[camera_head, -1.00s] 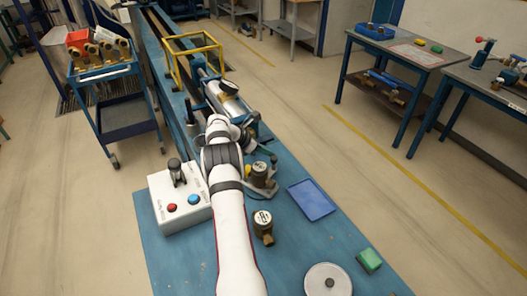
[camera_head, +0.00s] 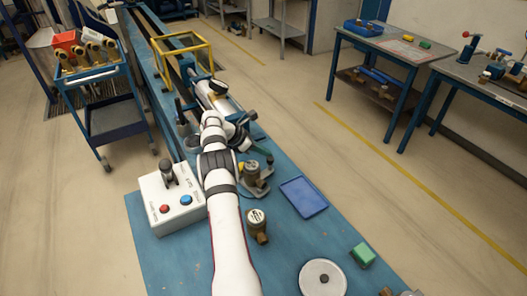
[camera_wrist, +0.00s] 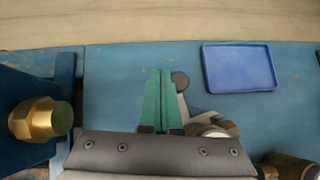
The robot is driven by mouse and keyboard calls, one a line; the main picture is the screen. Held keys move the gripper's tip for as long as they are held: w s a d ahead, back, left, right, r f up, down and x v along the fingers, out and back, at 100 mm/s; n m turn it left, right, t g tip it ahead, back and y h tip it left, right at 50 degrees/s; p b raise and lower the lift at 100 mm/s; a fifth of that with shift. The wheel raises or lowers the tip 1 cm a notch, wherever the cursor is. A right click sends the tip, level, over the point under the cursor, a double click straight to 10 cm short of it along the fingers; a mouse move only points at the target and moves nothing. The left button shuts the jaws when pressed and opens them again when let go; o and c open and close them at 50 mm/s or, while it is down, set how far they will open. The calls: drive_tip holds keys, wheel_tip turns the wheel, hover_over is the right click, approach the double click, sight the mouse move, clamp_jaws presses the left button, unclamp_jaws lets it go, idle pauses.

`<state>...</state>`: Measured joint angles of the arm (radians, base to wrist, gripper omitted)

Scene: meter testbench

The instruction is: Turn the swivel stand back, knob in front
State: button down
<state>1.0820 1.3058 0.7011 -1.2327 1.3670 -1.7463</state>
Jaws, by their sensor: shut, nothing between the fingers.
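The swivel stand (camera_head: 253,188) is a grey base carrying a brass meter, right of my arm on the blue bench in the head view. In the wrist view, its black round knob (camera_wrist: 180,80) sits on a grey arm pointing away from the partly hidden meter body (camera_wrist: 212,130). My gripper (camera_wrist: 161,74) has teal fingers, shut and empty. Its tips are close beside the knob, left of it in the wrist view; I cannot tell whether they touch. In the head view the fingers (camera_head: 270,158) show small at the stand's far right side.
A blue tray (camera_head: 304,196) lies right of the stand. A loose brass meter (camera_head: 257,226) stands nearer me. A control box (camera_head: 172,205) is on the left. A blue block with a brass fitting (camera_wrist: 40,118) is left in the wrist view. Bench surface beyond my fingertips is clear.

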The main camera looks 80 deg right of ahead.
drive_tip(key=shift+s+a+m+g+y, duration=0.15)
drive_tip(key=shift+s+m+g+y, duration=0.15)
drive_tip(key=shift+s+m, duration=0.25)
idle(1.4)
drive_tip(key=shift+w, duration=0.15)
idle(0.4)
drive_tip(key=v, duration=1.5)
drive_tip(key=s+d+m+t+y, duration=0.2)
drive_tip(key=s+d+m+t, duration=0.4)
drive_tip(key=s+m+t, duration=0.65)
drive_tip(key=w+f+m, duration=0.1)
drive_tip(key=f, duration=0.2)
drive_tip(key=w+d+f+m+g, duration=0.1)
drive_tip(key=w+f, duration=0.1)
drive_tip(key=f, duration=0.1)
drive_tip(key=w+d+f+g, duration=0.1)
drive_tip(key=w+f, duration=0.1)
drive_tip(key=f, duration=0.2)
drive_tip(key=shift+w+m, duration=0.15)
drive_tip(key=shift+m, duration=0.25)
drive_tip(key=shift+s+a, duration=0.8)
drive_tip(key=shift+a, duration=0.05)
drive_tip(key=shift+s+a, duration=0.5)
drive_tip(key=shift+a, duration=0.05)
